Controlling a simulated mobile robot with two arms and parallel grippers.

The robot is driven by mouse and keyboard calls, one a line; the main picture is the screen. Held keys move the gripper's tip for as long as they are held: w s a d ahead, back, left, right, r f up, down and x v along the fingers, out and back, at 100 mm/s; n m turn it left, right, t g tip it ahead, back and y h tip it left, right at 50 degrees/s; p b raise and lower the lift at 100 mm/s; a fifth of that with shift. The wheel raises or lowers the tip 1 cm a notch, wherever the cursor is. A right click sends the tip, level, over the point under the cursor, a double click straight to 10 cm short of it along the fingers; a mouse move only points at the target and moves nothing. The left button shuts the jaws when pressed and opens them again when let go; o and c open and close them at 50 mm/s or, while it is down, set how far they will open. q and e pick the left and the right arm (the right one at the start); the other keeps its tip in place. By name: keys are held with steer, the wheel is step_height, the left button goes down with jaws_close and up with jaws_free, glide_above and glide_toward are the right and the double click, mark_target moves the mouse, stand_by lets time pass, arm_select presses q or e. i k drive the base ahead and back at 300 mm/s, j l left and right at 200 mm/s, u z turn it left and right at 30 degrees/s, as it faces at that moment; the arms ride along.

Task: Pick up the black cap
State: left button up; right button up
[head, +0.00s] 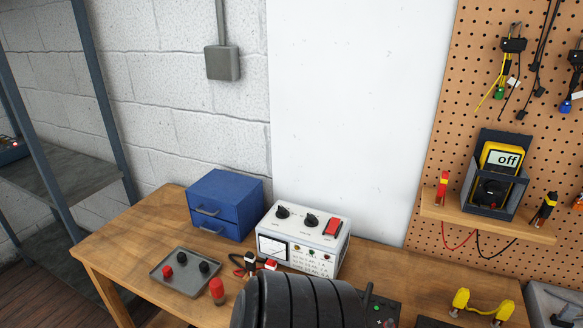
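A shallow grey tray (168,285) lies on the left part of the wooden bench. It holds small red and black caps. The black caps are apart from each other. Neither of my grippers shows in the head view.
A larger red piece (217,290) stands beside the tray's right corner. A blue drawer box (225,205) and a white tester (303,240) stand behind. A large dark ribbed cylinder at the bottom centre hides part of the bench. Bench (120,250) left of the tray is clear.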

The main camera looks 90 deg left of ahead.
mark_target(203, 267)
steer(key=u, duration=2.15)
